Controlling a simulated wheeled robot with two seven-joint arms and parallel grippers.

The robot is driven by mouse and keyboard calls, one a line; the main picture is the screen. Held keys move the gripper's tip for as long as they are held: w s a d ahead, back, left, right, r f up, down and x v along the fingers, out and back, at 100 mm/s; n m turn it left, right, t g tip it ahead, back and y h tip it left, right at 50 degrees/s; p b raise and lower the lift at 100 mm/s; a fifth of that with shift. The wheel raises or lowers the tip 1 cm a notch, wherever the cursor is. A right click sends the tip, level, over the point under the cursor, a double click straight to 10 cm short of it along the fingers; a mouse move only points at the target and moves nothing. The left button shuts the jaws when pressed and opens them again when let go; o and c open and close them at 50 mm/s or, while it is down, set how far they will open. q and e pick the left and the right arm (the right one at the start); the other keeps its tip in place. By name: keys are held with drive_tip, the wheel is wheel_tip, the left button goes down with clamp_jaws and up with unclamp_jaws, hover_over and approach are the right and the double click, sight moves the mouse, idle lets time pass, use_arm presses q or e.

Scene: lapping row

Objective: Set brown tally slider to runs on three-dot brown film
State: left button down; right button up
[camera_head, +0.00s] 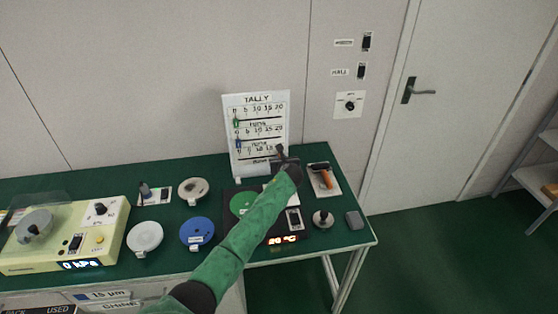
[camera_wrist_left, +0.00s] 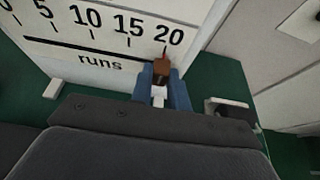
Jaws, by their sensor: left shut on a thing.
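The white tally board (camera_head: 235,150) stands upright at the back of the green table, with several number scales. Green and blue sliders sit at the left ends of the upper two scales. My left gripper (camera_head: 282,156) is at the board's lower right edge, and my green-sleeved arm hides part of the table. In the left wrist view, the blue fingers of my left gripper (camera_wrist_left: 162,88) are shut on the brown tally slider (camera_wrist_left: 161,68), just below the "20" of the scale marked "runs". I cannot make out a three-dot brown film. My right gripper is not in view.
A blue disc (camera_head: 197,231), a white disc (camera_head: 145,236) and a cream machine (camera_head: 103,238) are on the table's left. A orange-handled tool (camera_head: 324,176), a black-knobbed piece (camera_head: 323,218) and a grey block (camera_head: 355,220) are at right. Wall switches and a door are beyond.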

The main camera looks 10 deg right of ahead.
use_arm(q)
drive_tip(key=shift+d, duration=0.15)
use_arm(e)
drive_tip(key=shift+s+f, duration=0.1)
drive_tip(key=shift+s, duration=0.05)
use_arm(q)
drive_tip(key=c, duration=1.3)
unclamp_jaws()
drive_tip(key=shift+d, duration=0.1)
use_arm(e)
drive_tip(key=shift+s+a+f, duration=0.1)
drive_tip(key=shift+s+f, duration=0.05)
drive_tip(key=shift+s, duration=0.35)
use_arm(q)
drive_tip(key=shift+s, duration=0.1)
drive_tip(key=b+v, duration=0.2)
drive_tip(key=v, duration=0.4)
drive_tip(key=shift+s+r, duration=0.1)
drive_tip(key=shift+s, duration=0.2)
drive_tip(key=shift+s+r, duration=0.25)
drive_tip(key=shift+s, duration=0.15)
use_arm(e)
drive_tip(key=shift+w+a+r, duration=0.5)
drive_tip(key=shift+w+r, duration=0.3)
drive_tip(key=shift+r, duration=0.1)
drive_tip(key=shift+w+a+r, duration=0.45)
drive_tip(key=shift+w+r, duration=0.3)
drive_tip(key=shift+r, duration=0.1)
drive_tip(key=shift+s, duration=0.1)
